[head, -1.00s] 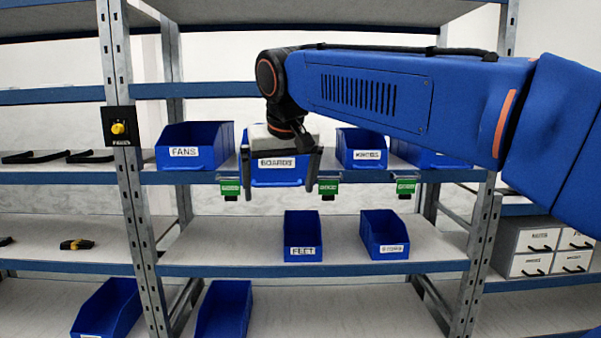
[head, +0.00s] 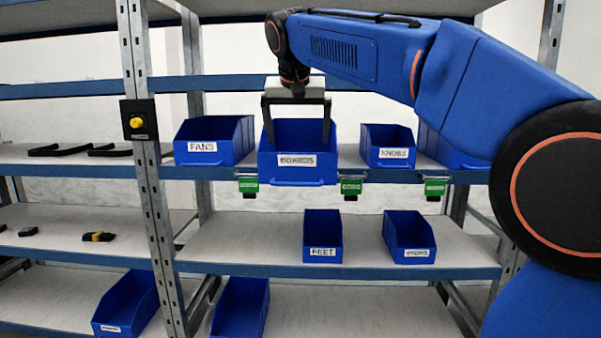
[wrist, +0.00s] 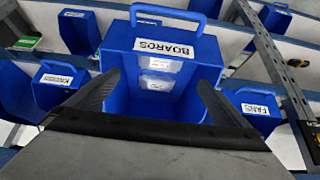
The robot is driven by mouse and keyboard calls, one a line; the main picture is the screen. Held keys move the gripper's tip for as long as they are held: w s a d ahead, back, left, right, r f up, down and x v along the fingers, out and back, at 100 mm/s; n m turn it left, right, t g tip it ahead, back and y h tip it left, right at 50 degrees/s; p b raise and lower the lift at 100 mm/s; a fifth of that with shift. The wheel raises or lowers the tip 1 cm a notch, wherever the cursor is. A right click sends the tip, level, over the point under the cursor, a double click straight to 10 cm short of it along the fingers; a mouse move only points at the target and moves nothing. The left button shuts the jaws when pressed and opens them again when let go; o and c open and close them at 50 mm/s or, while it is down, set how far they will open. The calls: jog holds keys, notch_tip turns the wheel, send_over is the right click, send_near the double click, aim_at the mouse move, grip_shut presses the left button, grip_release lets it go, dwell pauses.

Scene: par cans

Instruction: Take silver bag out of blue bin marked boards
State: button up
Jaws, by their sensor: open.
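The blue bin marked BOARDS (head: 297,172) stands on the upper shelf, its label facing front. My gripper (head: 298,140) is above it, fingers spread wide and pointing down, tips at the upper part of the bin in the head view. In the wrist view the BOARDS bin (wrist: 135,30) appears upside down between my open fingers (wrist: 160,82). Two pale rectangular patches (wrist: 162,63) show inside it. I cannot tell whether they belong to the silver bag. Nothing is held between the fingers.
The FANS bin (head: 215,140) stands to the left and another blue bin (head: 388,146) to the right on the same shelf. Green tags (head: 248,185) hang on the shelf edge. A post with a yellow-knobbed box (head: 138,121) stands left. The FEET bin (head: 322,238) is below.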

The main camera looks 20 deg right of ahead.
jog(key=x, duration=1.2)
jog(key=shift+w, duration=0.1)
jog(key=shift+r, duration=0.1)
jog(key=c, duration=1.2)
